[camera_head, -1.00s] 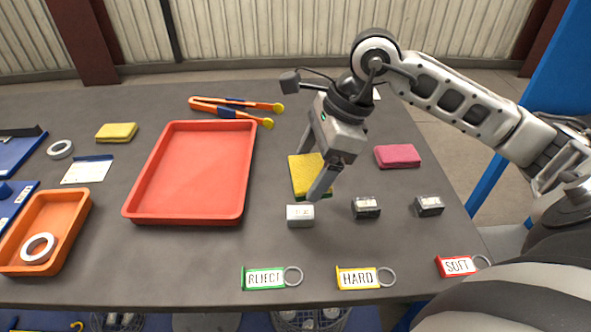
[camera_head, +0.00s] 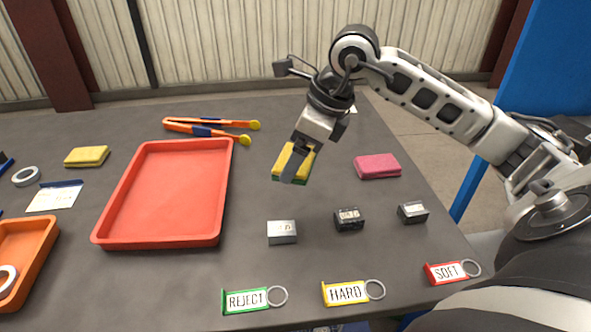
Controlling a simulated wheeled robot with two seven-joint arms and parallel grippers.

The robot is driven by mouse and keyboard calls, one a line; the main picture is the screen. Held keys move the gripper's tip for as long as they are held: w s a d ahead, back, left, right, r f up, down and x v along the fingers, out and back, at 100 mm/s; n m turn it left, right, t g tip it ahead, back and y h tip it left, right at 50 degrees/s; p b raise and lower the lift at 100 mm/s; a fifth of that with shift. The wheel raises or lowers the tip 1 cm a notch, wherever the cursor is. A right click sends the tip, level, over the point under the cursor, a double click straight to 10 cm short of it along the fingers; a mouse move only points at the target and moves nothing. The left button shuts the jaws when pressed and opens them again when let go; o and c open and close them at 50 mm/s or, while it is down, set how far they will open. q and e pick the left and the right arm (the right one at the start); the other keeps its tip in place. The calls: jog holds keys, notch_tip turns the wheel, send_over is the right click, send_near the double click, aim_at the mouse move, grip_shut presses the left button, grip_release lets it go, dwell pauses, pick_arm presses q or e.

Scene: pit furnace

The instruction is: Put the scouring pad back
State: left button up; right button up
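The yellow-and-green scouring pad (camera_head: 281,161) is at my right gripper (camera_head: 294,166), right of the red tray. The near finger crosses in front of the pad and hides part of it. The fingers look closed on the pad, with yellow showing on either side and green along the lower edge. The pad appears slightly raised off the table, though the gap below it is hard to judge. My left gripper is not in view.
The red tray (camera_head: 221,240) is empty. A pink block (camera_head: 377,166) lies right of the pad. Several small blocks, including a grey one (camera_head: 282,232), stand nearer. Orange tongs (camera_head: 190,127) lie behind the tray. REJECT (camera_head: 247,301), HARD (camera_head: 346,293) and SOFT (camera_head: 447,272) tags line the front.

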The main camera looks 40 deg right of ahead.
jog(key=w+d+f, duration=0.1)
jog(key=w+f, duration=0.1)
jog(key=w+d+f, duration=0.2)
jog(key=w+d+f+p, duration=0.1)
jog(key=w+f, duration=0.1)
jog(key=shift+d+f, duration=0.1)
jog(key=shift+d, duration=0.05)
jog(key=shift+w+d+f, duration=0.35)
jog(key=shift+w+f, duration=0.1)
jog(key=shift+f, duration=1.85)
jog(key=o, duration=0.5)
jog(key=shift+f, duration=0.1)
jog(key=shift+c, duration=0.2)
jog(key=o, duration=0.4)
jog(key=shift+c, duration=0.2)
jog(key=shift+r+p, duration=0.2)
jog(key=shift+p, duration=0.1)
jog(key=v, duration=1.2)
jog(key=shift+b, duration=0.35)
jog(key=shift+s, duration=0.1)
